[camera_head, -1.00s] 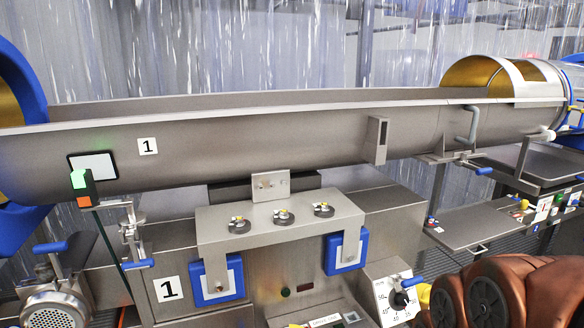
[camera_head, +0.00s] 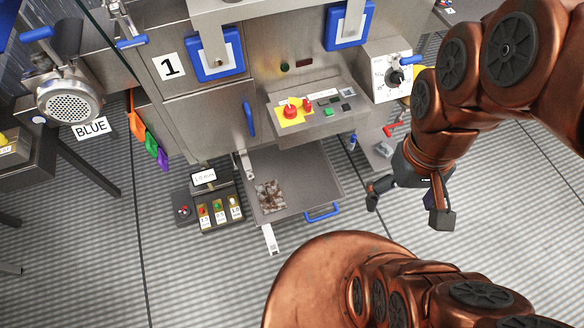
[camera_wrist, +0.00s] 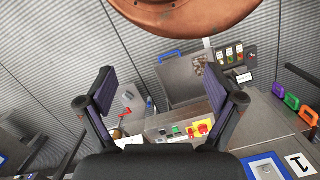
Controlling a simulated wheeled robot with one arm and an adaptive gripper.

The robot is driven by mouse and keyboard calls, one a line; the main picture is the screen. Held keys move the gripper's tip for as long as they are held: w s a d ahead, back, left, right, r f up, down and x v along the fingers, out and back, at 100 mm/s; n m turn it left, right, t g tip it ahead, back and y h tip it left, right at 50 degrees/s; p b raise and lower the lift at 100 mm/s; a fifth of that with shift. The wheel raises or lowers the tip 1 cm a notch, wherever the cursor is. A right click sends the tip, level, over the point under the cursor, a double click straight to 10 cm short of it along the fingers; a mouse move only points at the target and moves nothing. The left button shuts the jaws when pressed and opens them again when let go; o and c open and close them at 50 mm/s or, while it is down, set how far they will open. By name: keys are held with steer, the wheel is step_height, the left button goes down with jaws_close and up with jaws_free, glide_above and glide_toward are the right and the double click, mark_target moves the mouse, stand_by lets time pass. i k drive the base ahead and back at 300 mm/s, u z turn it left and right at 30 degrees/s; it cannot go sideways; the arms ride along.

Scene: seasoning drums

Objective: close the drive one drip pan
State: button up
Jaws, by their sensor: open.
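The drip pan (camera_head: 290,182) is a grey metal tray pulled out from the bottom of the cabinet marked 1. A blue handle (camera_head: 322,213) is on its front edge, and a brown, dirty patch lies in its left part. The pan also shows in the wrist view (camera_wrist: 184,84), with the handle (camera_wrist: 170,55) at its upper left. My gripper (camera_head: 408,205) is open and empty. It is in the air to the right of the pan, apart from the handle. Both fingers (camera_wrist: 163,92) show in the wrist view.
A control panel (camera_head: 312,105) with a red button juts out above the pan. A small box with coloured switches (camera_head: 217,208) stands left of it. A red-handled valve (camera_head: 394,128) is to the right. The floor (camera_head: 200,280) in front is mostly clear.

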mark_target(308, 181)
steer(key=z, duration=0.9)
steer(key=k, duration=0.75)
steer(key=u, duration=1.55)
